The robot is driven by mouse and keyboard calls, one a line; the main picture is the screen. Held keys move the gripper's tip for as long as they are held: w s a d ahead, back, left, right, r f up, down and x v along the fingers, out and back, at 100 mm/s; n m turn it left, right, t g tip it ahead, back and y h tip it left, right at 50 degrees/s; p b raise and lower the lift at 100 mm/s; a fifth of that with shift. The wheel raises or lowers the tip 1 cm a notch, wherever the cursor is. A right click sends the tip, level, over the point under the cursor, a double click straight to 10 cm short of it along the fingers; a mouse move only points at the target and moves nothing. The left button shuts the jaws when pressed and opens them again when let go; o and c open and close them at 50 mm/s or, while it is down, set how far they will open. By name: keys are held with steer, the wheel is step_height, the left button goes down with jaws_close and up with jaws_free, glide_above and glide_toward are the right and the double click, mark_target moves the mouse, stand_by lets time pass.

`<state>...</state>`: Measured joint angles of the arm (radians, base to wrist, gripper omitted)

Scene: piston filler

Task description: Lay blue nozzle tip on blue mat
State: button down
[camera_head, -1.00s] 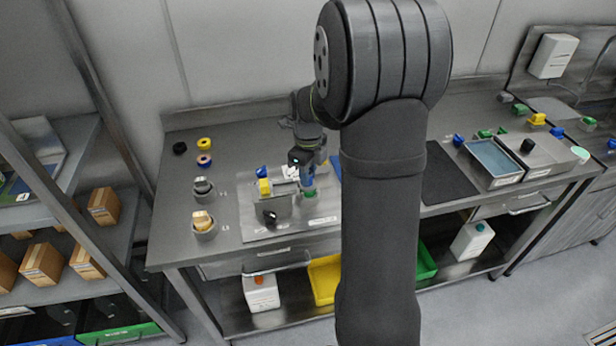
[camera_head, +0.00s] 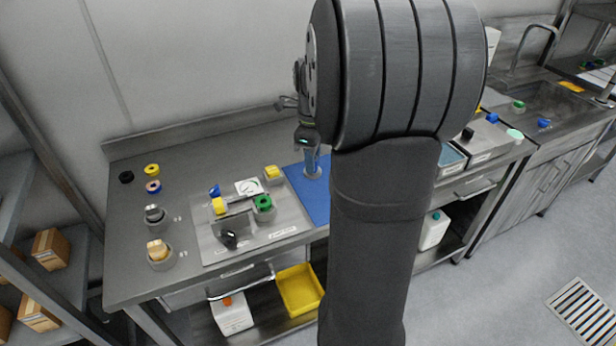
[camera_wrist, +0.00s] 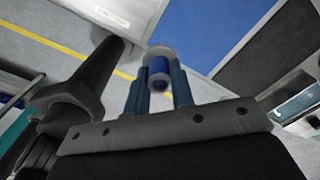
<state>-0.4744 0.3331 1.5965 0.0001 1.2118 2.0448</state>
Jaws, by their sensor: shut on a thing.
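The blue mat (camera_head: 316,201) lies on the counter to the right of the filler plate, partly hidden behind my arm. It also shows in the wrist view (camera_wrist: 232,30) beyond the fingers. My gripper (camera_head: 311,172) is over the mat's far part, pointing down. In the wrist view my gripper (camera_wrist: 158,88) is shut on the blue nozzle tip (camera_wrist: 158,66), which has a blue middle and a pale grey rim between the two fingers. In the head view a grey end shows below the fingers. I cannot tell whether it touches the mat.
The filler plate (camera_head: 205,246) carries a green-ringed part (camera_head: 263,204), yellow and blue pieces and a black knob (camera_head: 229,239). Grey holders (camera_head: 160,258) and coloured rings (camera_head: 152,170) stand at the left. A blue-filled tray (camera_head: 452,157) stands right of my arm.

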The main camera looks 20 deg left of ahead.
steer(key=w+d+f, duration=0.4)
steer(key=w+d, duration=0.2)
steer(key=w, duration=0.5)
steer(key=a+f, duration=0.2)
steer(key=a, duration=0.1)
steer(key=w+a+f, duration=0.1)
steer(key=a+f, duration=0.1)
steer(key=a, duration=0.1)
steer(key=a+f, duration=0.2)
steer(key=a, duration=0.2)
steer(key=shift+w+a+f, duration=0.1)
steer(key=shift+w+f, duration=0.2)
steer(key=shift+w, duration=0.1)
steer(key=shift+a+f, duration=0.35)
steer(key=shift+a, duration=0.05)
steer(key=shift+f, duration=1.85)
steer(key=shift+f, duration=0.15)
steer(key=c, duration=1.3)
jaws_free()
steer(key=shift+o, duration=0.2)
